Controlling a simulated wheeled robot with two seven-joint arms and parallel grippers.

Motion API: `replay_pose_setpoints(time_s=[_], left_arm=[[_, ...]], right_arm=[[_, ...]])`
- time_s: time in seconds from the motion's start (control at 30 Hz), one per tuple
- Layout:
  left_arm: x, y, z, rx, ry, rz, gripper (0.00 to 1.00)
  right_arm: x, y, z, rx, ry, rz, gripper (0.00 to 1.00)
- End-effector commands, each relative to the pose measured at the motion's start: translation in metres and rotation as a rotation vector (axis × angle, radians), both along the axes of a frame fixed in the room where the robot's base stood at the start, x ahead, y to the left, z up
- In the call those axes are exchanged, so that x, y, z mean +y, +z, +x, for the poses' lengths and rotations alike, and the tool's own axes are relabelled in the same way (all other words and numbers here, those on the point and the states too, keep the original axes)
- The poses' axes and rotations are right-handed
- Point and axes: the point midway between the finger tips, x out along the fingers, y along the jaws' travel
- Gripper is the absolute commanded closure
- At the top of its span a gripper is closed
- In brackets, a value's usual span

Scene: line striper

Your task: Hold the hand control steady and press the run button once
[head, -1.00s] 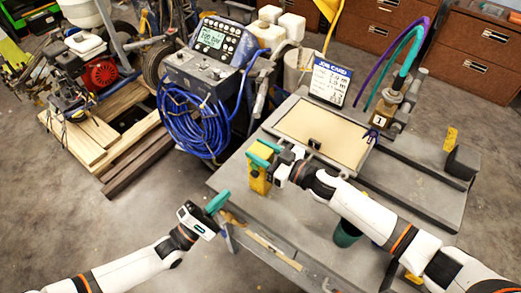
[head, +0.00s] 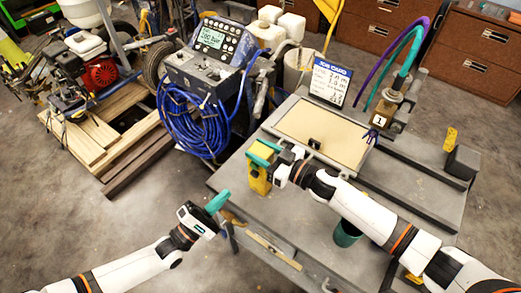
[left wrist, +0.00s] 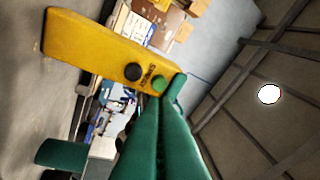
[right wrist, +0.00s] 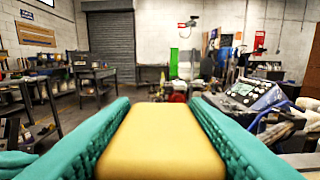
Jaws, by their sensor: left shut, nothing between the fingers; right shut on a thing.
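The yellow hand control (head: 258,180) is held upright above the near left corner of the grey table. My right gripper (head: 264,156) is shut on its upper part; the right wrist view shows the yellow body (right wrist: 160,142) between the teal fingers. In the left wrist view the hand control (left wrist: 90,47) has a black button (left wrist: 132,71) and a green button (left wrist: 159,84), with small lettering between them. My left gripper (head: 217,203) is shut and empty, left of and below the hand control, with a gap in the head view. Its fingertips (left wrist: 176,84) appear beside the green button.
The grey table (head: 300,218) carries a tan board (head: 320,135), a job card (head: 329,82) and a stand with hoses (head: 385,115). A dark green cup (head: 347,233) stands under my right arm. The striper's console (head: 213,40) and coiled blue hose (head: 190,125) are behind, left.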

Motion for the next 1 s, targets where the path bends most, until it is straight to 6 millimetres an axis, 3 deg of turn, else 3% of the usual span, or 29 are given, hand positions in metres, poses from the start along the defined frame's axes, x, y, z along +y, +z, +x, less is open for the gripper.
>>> replay_pose_setpoints(time_s=[0.23, 0.47, 0.7, 1.0], left_arm=[[-0.022, 0.019, -0.005, 0.005, 0.135, -0.115, 1.0], [-0.036, 0.047, -0.011, 0.15, 0.532, -0.301, 1.0], [-0.026, 0.043, -0.026, 0.421, 0.84, -0.348, 1.0], [-0.023, 0.035, -0.033, 0.564, 0.935, -0.339, 1.0]], right_arm=[[0.0, -0.001, 0.0, 0.001, 0.0, -0.001, 0.86], [0.0, -0.001, 0.0, 0.001, 0.0, -0.001, 0.86], [0.0, -0.001, 0.0, 0.001, -0.001, -0.002, 0.86], [0.0, -0.001, 0.0, 0.001, 0.0, -0.001, 0.86]])
